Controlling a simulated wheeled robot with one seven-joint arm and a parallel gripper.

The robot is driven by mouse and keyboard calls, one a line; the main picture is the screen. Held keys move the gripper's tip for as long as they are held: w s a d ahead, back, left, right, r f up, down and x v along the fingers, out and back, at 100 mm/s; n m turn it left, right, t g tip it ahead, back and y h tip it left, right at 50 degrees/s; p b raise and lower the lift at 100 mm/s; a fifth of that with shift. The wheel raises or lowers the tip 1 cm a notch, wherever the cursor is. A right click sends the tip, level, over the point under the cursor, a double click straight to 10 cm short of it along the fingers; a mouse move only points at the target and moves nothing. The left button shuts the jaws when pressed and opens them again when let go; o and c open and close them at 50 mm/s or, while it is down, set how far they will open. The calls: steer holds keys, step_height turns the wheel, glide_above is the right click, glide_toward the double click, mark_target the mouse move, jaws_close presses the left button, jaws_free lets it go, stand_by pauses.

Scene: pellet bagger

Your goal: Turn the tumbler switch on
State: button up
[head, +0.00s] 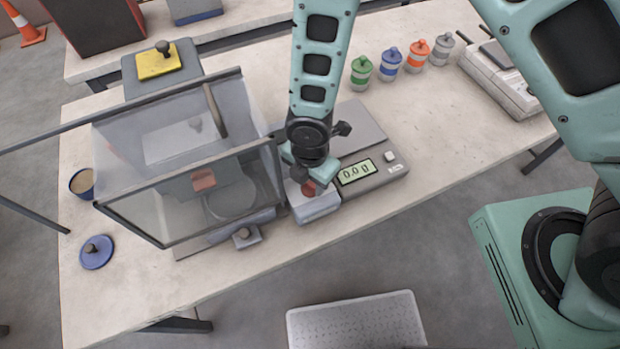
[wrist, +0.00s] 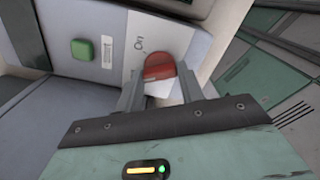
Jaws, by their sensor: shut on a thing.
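The tumbler switch is a red rounded knob (wrist: 159,66) on a pale plate with an "On" label beside it, in the wrist view. It sits on a grey control box (head: 316,208) at the front of the table in the head view, where the red knob (head: 308,188) shows just under my gripper (head: 311,178). In the wrist view my gripper (wrist: 160,84) has its two grey fingers on either side of the knob, shut on it. The finger contact and part of the knob's lower side are hard to see.
A green button (wrist: 82,49) is on the same box. A clear-walled enclosure (head: 180,160) with dark rails stands directly left. A scale with a lit display (head: 357,172) is close on the right. Several coloured jars (head: 389,60) stand behind. A blue lid (head: 96,251) lies at the left.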

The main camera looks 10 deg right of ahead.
mark_target(310, 183)
steer(key=m+b, duration=0.4)
steer(key=m, duration=0.2)
steer(key=shift+f, duration=0.15)
steer(key=m+b, duration=0.2)
steer(key=m, duration=0.3)
steer(key=shift+w+m, duration=0.1)
steer(key=shift+m, duration=0.3)
steer(key=o, duration=1)
steer(key=shift+r, duration=0.2)
step_height(310, 183, up, 17)
steer(key=b, duration=0.2)
steer(key=shift+r, duration=0.2)
